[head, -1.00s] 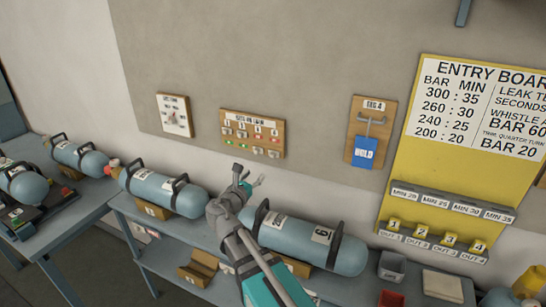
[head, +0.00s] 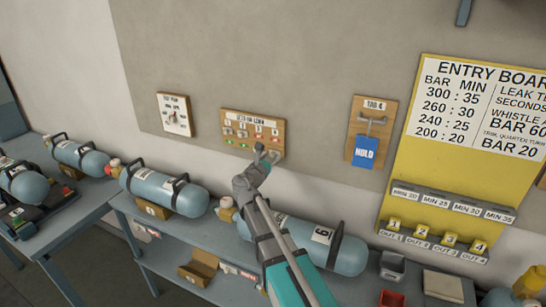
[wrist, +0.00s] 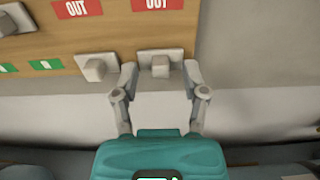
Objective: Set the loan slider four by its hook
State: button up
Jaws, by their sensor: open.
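The loan board (head: 238,122) is a wooden panel on the wall with a row of sliders. In the wrist view, the rightmost slider, number four (wrist: 160,64), is a pale knob at the board's lower edge, below a red OUT label. My gripper (wrist: 160,72) is open, its fingertips on either side of this knob; contact cannot be told. In the head view my gripper (head: 268,152) reaches the board's lower right corner and partly hides the slider. The hook (head: 372,121) is on a wooden board to the right, with a blue HOLD tag (head: 366,152) at it.
Slider three (wrist: 97,67) sits low, close left of my gripper. Another knob (wrist: 14,20) sits higher. Blue cylinders (head: 165,190) lie on the bench below. The yellow entry board (head: 440,170) is at the right. The wall between the two wooden boards is clear.

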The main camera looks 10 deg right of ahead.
jog(key=shift+w+d, duration=0.3)
jog(key=shift+w, duration=0.05)
jog(key=shift+c, duration=0.3)
grip_shut()
